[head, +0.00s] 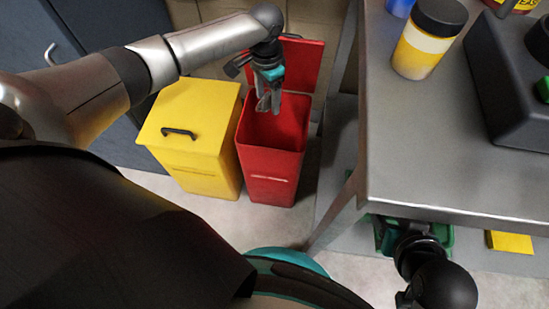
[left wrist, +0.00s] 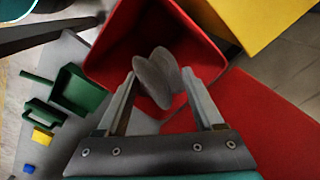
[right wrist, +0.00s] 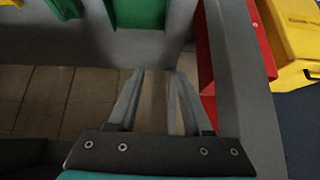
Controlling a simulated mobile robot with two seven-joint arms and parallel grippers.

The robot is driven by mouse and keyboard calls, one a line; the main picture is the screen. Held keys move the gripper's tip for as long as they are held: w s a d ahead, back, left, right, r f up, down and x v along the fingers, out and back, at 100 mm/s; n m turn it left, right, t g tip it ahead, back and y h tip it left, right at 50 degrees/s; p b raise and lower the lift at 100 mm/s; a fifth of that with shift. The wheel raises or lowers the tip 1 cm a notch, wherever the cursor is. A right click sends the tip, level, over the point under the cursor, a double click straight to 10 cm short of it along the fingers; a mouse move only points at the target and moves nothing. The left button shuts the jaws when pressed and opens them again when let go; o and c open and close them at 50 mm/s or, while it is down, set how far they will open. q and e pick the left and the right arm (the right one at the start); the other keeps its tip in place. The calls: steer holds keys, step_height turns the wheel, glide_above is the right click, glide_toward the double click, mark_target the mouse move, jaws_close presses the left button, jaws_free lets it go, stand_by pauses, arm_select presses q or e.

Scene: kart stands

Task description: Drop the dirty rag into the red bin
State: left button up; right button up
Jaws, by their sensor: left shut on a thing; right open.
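The red bin (head: 272,150) stands open on the floor, its lid (head: 300,62) tipped up at the back. My left gripper (head: 268,100) is above the bin's opening, pointing down. In the left wrist view it is shut on the grey, bunched dirty rag (left wrist: 158,78), with the open red bin (left wrist: 125,50) beneath. The rag hardly shows in the head view. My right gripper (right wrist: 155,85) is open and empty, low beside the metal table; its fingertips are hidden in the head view.
A yellow bin (head: 195,125) with a closed lid stands left of the red bin. A metal table (head: 440,150) at the right holds a yellow jar (head: 425,45) with a dark lid. Green items (left wrist: 75,90) lie on its lower shelf.

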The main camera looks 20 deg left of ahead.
arm_select(q)
steer(key=shift+f, duration=0.2)
arm_select(e)
steer(key=shift+w+a+r+t+y, duration=0.25)
steer(key=shift+w+a+t+y, duration=0.1)
steer(key=shift+a, duration=0.1)
arm_select(q)
steer(key=o, duration=1.4)
steer(key=shift+c, duration=0.2)
steer(key=shift+r, duration=0.1)
arm_select(e)
steer(key=shift+s, duration=0.1)
